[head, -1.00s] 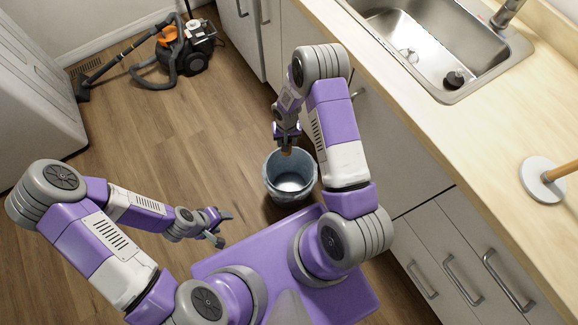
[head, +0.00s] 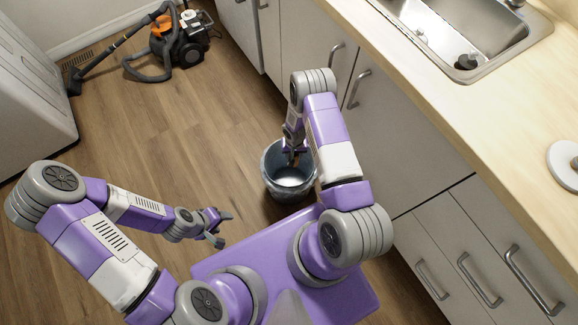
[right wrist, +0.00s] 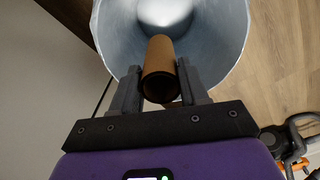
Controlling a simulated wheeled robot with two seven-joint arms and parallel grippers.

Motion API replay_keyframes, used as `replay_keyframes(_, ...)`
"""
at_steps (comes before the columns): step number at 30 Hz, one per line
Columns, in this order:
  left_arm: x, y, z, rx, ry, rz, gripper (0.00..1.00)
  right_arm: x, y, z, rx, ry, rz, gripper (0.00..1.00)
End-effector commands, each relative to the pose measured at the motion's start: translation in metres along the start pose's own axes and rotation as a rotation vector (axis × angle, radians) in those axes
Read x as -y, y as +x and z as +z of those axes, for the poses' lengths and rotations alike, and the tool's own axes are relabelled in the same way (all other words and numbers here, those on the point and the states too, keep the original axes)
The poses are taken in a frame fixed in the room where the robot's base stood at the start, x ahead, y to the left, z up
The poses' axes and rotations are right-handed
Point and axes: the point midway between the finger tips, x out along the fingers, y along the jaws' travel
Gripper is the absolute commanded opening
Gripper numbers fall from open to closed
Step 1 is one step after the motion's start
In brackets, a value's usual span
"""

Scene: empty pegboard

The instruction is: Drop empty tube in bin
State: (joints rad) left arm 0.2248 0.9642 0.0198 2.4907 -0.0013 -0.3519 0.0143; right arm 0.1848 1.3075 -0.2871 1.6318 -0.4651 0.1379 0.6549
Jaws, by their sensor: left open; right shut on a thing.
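The empty tube (right wrist: 160,62) is a brown cardboard roll. In the right wrist view it sits between the fingers of my right gripper (right wrist: 160,88), which is shut on it. The bin (head: 266,183) is a grey-blue round bucket on the floor. It also fills the upper part of the right wrist view (right wrist: 222,40), with the tube in front of its opening. In the head view my right gripper (head: 291,152) points down at the bin's mouth, and the tube shows only as a small brown bit there. My left gripper (head: 224,228) is open and empty, left of the bin.
The counter (head: 440,100) with a sink (head: 440,40) runs along the right, above white cabinets (head: 385,125). A vacuum cleaner (head: 185,45) stands at the back left. A white appliance (head: 30,100) is at the left edge. The wooden floor left of the bin is clear.

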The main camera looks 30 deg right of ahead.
Motion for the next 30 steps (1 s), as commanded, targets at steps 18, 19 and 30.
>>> replay_keyframes(18, 0.003, 0.008, 0.0, 0.0, 0.0, 0.0, 0.57, 0.0, 0.011, 0.0, 0.0, 0.0, 0.0, 0.74)
replay_keyframes(19, 0.003, 0.008, 0.0, 0.0, 0.0, 0.0, 0.57, 0.0, 0.011, 0.0, 0.0, 0.0, 0.0, 0.74)
replay_keyframes(30, 0.001, 0.001, 0.0, 0.0, 0.0, 0.0, 0.57, 0.001, -0.003, -0.001, -0.002, -0.001, -0.001, 0.74)
